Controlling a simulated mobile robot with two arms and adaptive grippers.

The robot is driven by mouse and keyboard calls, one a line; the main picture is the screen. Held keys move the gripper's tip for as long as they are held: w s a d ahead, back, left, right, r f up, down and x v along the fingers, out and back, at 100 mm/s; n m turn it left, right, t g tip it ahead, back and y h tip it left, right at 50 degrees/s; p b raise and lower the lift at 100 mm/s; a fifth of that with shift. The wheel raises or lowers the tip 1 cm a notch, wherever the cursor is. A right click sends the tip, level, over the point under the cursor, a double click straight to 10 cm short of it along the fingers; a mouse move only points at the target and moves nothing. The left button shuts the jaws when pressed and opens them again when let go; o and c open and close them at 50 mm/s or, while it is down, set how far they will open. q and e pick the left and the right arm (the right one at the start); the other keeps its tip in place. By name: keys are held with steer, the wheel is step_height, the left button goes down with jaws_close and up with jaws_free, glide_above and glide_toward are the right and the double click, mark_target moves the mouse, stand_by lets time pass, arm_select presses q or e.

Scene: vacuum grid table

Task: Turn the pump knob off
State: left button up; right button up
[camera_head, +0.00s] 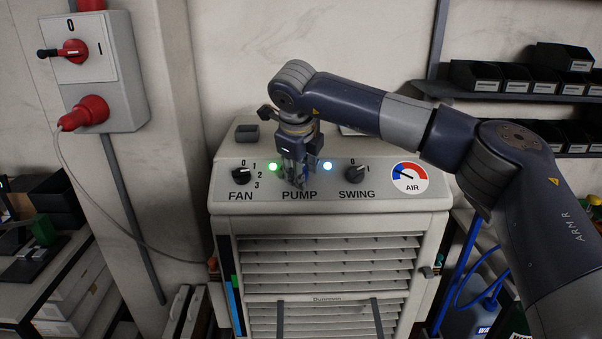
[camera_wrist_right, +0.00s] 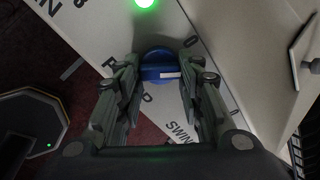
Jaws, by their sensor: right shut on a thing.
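The pump knob (camera_wrist_right: 161,66) is blue with a white mark on its front edge, seen in the right wrist view between the two fingers of my right gripper (camera_wrist_right: 160,80). The fingers are shut on its sides. In the head view, my right gripper (camera_head: 298,180) reaches down onto the panel just above the PUMP label and hides the knob, so I cannot read its setting there. A green light (camera_head: 273,167) glows to the left of the gripper and a bluish-white light (camera_head: 327,166) glows to the right. My left gripper is not in view.
The black fan knob (camera_head: 240,175) and swing knob (camera_head: 354,174) flank the gripper on the cooler's sloping panel (camera_head: 383,197). An air gauge (camera_head: 409,177) sits at right. A wall switch box (camera_head: 118,85) with a red switch hangs at left. Shelves with black bins (camera_head: 476,76) are at right.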

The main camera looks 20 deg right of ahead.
steer(key=n, duration=0.6)
steer(key=shift+w, duration=0.1)
steer(key=shift+n, duration=0.3)
stand_by(0.3)
steer(key=o, duration=1.1)
steer(key=shift+r, duration=0.1)
steer(key=v, duration=1.2)
steer(key=shift+a, duration=0.1)
